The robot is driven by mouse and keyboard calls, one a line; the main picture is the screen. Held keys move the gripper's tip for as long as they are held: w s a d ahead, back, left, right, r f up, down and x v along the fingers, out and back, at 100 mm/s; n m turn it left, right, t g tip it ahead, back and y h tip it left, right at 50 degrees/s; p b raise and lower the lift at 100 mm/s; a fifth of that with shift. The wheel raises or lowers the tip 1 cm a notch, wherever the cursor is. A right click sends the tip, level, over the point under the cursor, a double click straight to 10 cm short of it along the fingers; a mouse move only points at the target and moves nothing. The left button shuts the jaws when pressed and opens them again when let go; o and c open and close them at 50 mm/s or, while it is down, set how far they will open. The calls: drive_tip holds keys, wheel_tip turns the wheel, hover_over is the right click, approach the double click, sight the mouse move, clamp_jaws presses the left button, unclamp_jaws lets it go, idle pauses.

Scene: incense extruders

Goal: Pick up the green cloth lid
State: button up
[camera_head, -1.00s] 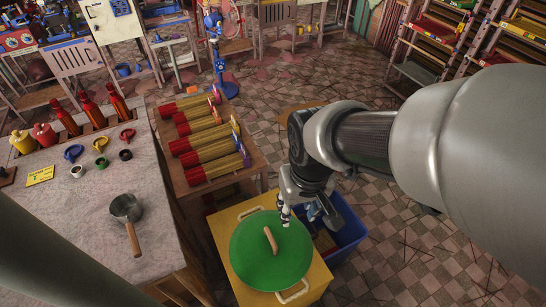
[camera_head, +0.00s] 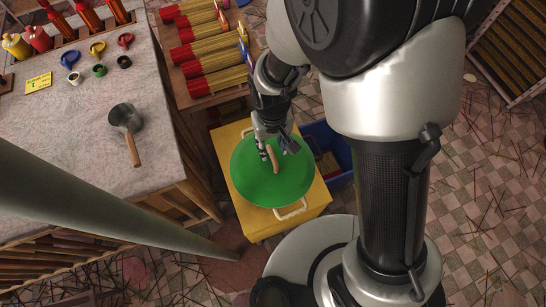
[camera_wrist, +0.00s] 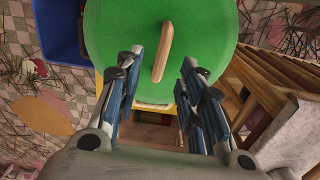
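The green cloth lid (camera_head: 263,188) is a round green disc with a light wooden bar handle (camera_head: 273,160) across its middle. It lies on top of a yellow stand (camera_head: 236,204). My gripper (camera_head: 276,150) is above the lid, close to the handle. In the wrist view the green lid (camera_wrist: 205,30) fills the top middle, and its wooden handle (camera_wrist: 162,52) lies between and ahead of the two open fingers of my gripper (camera_wrist: 160,85). The fingers are apart and hold nothing. I cannot tell the exact height of the fingertips above the lid.
A blue bin (camera_head: 340,175) stands just right of the yellow stand. A table with bundles of incense sticks (camera_head: 200,50) is behind it. A stone-topped counter (camera_head: 60,130) with a metal pan (camera_head: 126,116) is at left.

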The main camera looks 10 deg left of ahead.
sight(272, 155)
wheel_tip(272, 155, down, 7)
drive_tip(key=b, duration=0.2)
drive_tip(key=shift+s+r+b, duration=0.15)
drive_tip(key=shift+b, duration=0.25)
drive_tip(key=shift+r, duration=0.1)
drive_tip(key=shift+c, duration=0.5)
clamp_jaws()
